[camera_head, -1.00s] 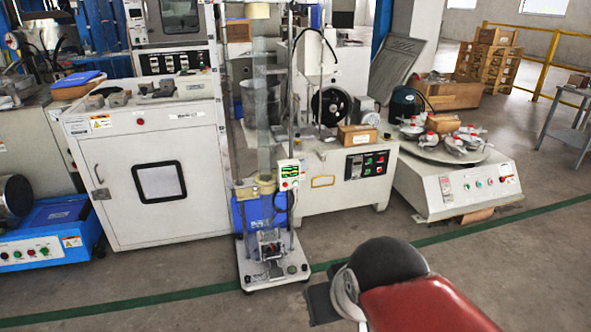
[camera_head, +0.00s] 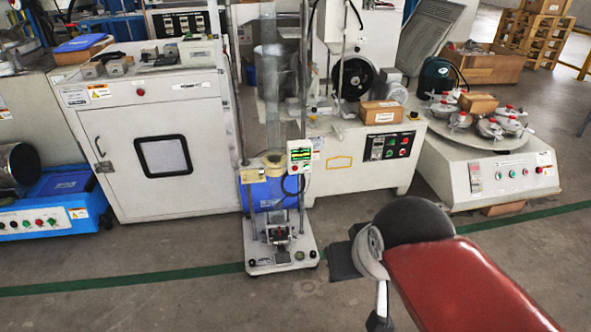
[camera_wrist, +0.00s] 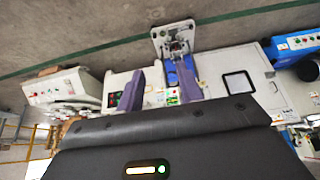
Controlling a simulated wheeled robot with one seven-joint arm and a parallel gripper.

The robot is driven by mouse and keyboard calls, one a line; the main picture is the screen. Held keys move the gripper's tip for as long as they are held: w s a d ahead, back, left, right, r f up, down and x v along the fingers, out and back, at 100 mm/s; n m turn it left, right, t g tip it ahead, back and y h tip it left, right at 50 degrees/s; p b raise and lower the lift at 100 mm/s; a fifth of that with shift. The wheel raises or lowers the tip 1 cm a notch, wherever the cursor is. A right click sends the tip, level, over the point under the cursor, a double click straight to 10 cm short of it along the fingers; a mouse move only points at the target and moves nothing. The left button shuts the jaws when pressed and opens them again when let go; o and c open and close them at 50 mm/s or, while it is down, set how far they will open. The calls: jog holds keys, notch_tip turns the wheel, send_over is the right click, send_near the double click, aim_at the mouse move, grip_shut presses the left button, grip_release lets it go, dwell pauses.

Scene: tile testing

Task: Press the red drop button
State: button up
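A tall drop tester with a clear tube and a blue body (camera_head: 262,194) stands on a white base plate (camera_head: 261,262) on the floor, left of my arm. Its small control box (camera_head: 300,155) has a lit display. A small red spot (camera_head: 279,233) shows low on the tester's front; I cannot tell for sure that it is the drop button. In the wrist view the tester's base (camera_wrist: 160,42) appears inverted, beyond my gripper (camera_wrist: 160,80). The two purple fingers are apart with nothing between them. The fingers are not clear in the head view.
A white cabinet (camera_head: 118,145) stands left of the tester, with a blue machine (camera_head: 60,197) beyond it. A white machine with panel buttons (camera_head: 390,147) and a turntable machine (camera_head: 500,180) stand to the right. Open floor with a green line (camera_head: 150,279) lies in front.

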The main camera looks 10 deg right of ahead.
grip_shut()
dwell(1.6)
